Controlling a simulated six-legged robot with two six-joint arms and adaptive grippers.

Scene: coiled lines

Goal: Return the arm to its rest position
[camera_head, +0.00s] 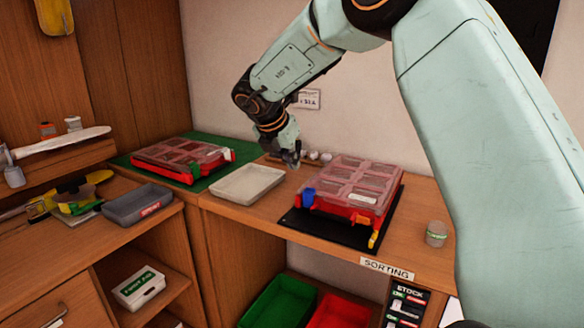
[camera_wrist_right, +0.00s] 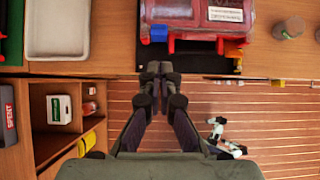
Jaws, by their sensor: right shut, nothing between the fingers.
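My right arm reaches in from the right in the head view and bends down over the sorting bench (camera_head: 408,238). Its gripper (camera_head: 292,157) hangs between the pale tray and the right-hand red case in that picture. In the right wrist view the two fingertips (camera_wrist_right: 160,68) are together with nothing between them, over the bench's front edge. They look apart from the case and the tray. My left gripper is not in view.
A red clear-lidded case (camera_head: 352,186) sits on a black mat (camera_head: 328,230). A pale tray (camera_head: 248,183) is left of it, and another red case (camera_head: 180,157) lies on a green mat (camera_head: 222,183). A small jar (camera_head: 436,233) stands right. Green (camera_head: 279,303) and red (camera_head: 338,312) bins are below.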

